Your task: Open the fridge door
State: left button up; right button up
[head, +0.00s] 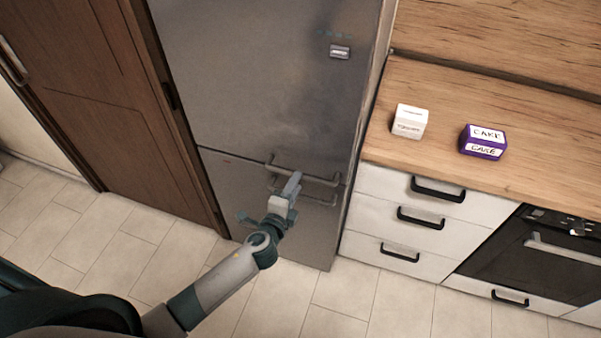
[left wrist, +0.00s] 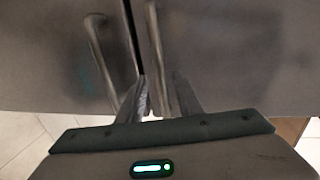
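The grey steel fridge has an upper door (head: 260,80) and a lower door (head: 225,185), both closed, each with a bar handle near the seam. My left gripper (head: 296,178) is at the upper door's handle (head: 320,180), in front of the lower door's handle (head: 318,200). In the left wrist view the upper handle (left wrist: 156,45) runs down between the two fingers of the left gripper (left wrist: 161,85), with apparent space on both sides. The lower handle (left wrist: 95,45) lies left of the fingers, across the dark seam. My right gripper is not in view.
A wooden door (head: 90,90) stands left of the fridge. To the right are white drawers (head: 400,215) and an oven (head: 540,255) under a wooden counter (head: 450,100), which holds a white box (head: 410,122) and a purple cake box (head: 483,142). Tiled floor (head: 90,240) in front is clear.

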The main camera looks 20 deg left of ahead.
pick_arm(q)
jog(key=shift+x, duration=2.55)
grip_shut()
